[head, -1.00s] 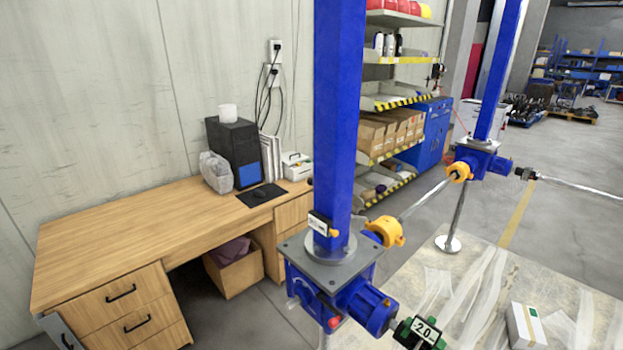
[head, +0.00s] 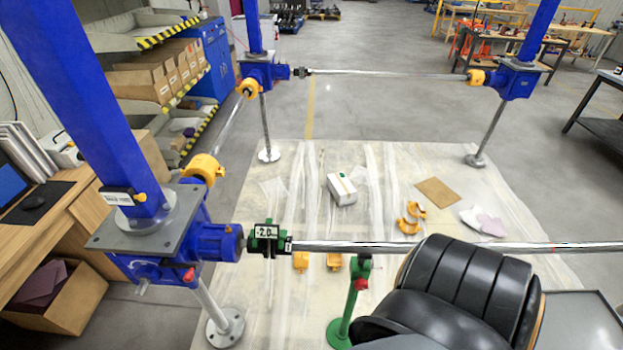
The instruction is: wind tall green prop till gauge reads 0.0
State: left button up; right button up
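A green prop (head: 348,308) stands at the lower middle in the head view, with a red part near its top, just below the long steel shaft (head: 400,247). Its lower end is partly hidden by a black shape. A gauge (head: 266,232) on a green clamp at the left end of the shaft shows 2.0, perhaps with a minus sign. The clamp sits beside the blue gearbox (head: 217,242) of the near left screw jack. Neither of my grippers is in view.
Blue jack posts (head: 100,110) rise at the left and back. A white box (head: 342,188), orange half-rings (head: 410,218) and a brown sheet (head: 437,192) lie on the floor sheet. A wooden desk (head: 85,222) stands left.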

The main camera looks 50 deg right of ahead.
aim_at(360, 286)
jog(key=k+z, duration=0.1)
jog(key=z, duration=0.3)
jog(key=l+z, duration=0.15)
jog(key=z, duration=0.3)
jog(key=k+l+z, duration=0.1)
jog(key=z, duration=0.3)
jog(key=l+z, duration=0.15)
jog(key=z, duration=0.25)
jog(key=i+j, duration=0.15)
jog(key=j, duration=0.05)
